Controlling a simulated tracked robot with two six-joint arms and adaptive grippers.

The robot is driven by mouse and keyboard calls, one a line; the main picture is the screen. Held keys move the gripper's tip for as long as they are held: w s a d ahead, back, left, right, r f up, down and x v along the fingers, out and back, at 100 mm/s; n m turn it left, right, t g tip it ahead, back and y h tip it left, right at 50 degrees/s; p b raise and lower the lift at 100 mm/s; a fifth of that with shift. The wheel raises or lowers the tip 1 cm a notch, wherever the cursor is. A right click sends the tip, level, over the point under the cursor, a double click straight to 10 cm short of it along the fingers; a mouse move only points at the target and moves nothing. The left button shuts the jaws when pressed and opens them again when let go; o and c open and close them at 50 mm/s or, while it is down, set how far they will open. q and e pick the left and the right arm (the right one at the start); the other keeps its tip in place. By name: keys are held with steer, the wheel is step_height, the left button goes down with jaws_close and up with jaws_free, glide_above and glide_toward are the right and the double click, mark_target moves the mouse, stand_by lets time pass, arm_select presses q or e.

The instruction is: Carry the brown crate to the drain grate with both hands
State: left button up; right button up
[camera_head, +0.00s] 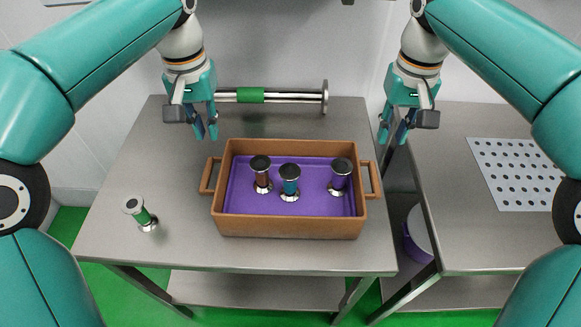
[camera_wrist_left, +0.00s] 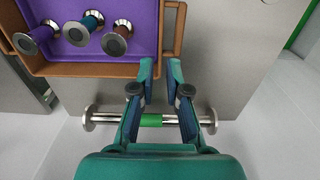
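The brown crate (camera_head: 290,227) stands on the left steel table, with a purple inside and a handle at each end. It holds three small spool-shaped parts: a brown one (camera_head: 262,175), a teal one (camera_head: 289,183) and a purple one (camera_head: 339,178). The drain grate (camera_head: 519,174) is a perforated plate on the right table. My left gripper (camera_head: 204,132) is open and empty, above the table behind the crate's left handle (camera_head: 209,175). In the left wrist view its fingers (camera_wrist_left: 160,75) are apart, near that handle (camera_wrist_left: 174,27). My right gripper (camera_head: 393,138) hangs behind the right handle (camera_head: 371,179), apparently open and empty.
A green-banded spool (camera_head: 142,214) stands at the left table's front left. A steel bar with a green band (camera_head: 250,95) lies at the back, behind the crate. A gap separates the two tables. The right table (camera_head: 462,230) is bare around the grate.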

mark_target(221, 171)
arm_select(q)
steer(key=shift+w+r, duration=0.35)
steer(key=shift+w, duration=0.15)
arm_select(e)
steer(key=shift+w+d+r, duration=0.1)
steer(key=shift+w+r, duration=0.25)
steer(key=shift+w, duration=0.15)
steer(key=shift+f, duration=0.1)
